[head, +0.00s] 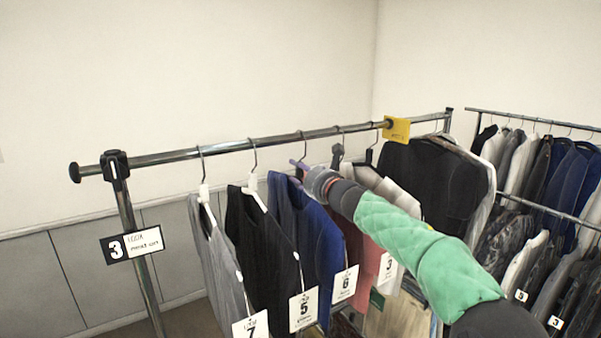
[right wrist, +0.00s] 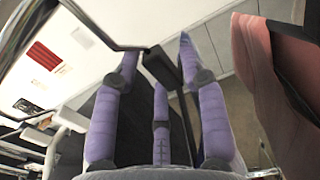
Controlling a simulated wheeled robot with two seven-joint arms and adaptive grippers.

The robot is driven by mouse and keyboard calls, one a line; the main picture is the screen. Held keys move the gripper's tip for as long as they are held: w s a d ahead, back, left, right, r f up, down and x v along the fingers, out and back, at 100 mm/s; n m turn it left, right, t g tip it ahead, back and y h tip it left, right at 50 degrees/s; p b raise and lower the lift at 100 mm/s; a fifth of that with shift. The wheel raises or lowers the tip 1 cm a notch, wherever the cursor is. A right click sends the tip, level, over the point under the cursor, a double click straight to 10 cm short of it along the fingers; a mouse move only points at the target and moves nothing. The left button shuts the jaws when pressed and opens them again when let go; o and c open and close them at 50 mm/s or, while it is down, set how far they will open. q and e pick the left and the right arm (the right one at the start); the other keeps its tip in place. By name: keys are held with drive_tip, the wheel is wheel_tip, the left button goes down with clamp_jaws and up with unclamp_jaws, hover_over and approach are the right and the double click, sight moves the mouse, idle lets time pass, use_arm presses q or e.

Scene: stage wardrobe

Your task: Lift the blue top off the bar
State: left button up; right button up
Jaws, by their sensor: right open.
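The blue top (head: 318,232) hangs from the bar (head: 236,145), between a black top and a pink one. Its hook (head: 303,148) is over the bar. My right gripper (head: 300,167) is at the hanger's neck, just below the bar, and hides part of it. In the right wrist view the purple fingers (right wrist: 158,72) are apart, on either side of a black hanger neck (right wrist: 160,64) under a metal hook (right wrist: 112,40). Dark cloth shows between the fingers. I cannot tell whether any finger touches the hanger. My left gripper is not in view.
A black top (head: 260,232) and a grey one (head: 216,262) hang close on the left. A pink garment (head: 364,262) hangs close on the right; it shows in the right wrist view (right wrist: 258,75). A yellow tag (head: 397,129) sits on the bar. A second full rack (head: 535,117) stands right.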

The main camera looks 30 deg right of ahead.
clamp_jaws()
drive_tip(key=shift+r, duration=0.15)
drive_tip(key=shift+r+p, duration=1.55)
drive_tip(key=shift+r, duration=0.05)
drive_tip(key=shift+s+d+b, duration=0.15)
drive_tip(key=shift+s+b, duration=0.3)
drive_tip(key=shift+s, duration=0.95)
drive_tip(key=shift+s+d+b, duration=0.2)
drive_tip(key=shift+s+b, duration=0.3)
drive_tip(key=shift+s, duration=2.1)
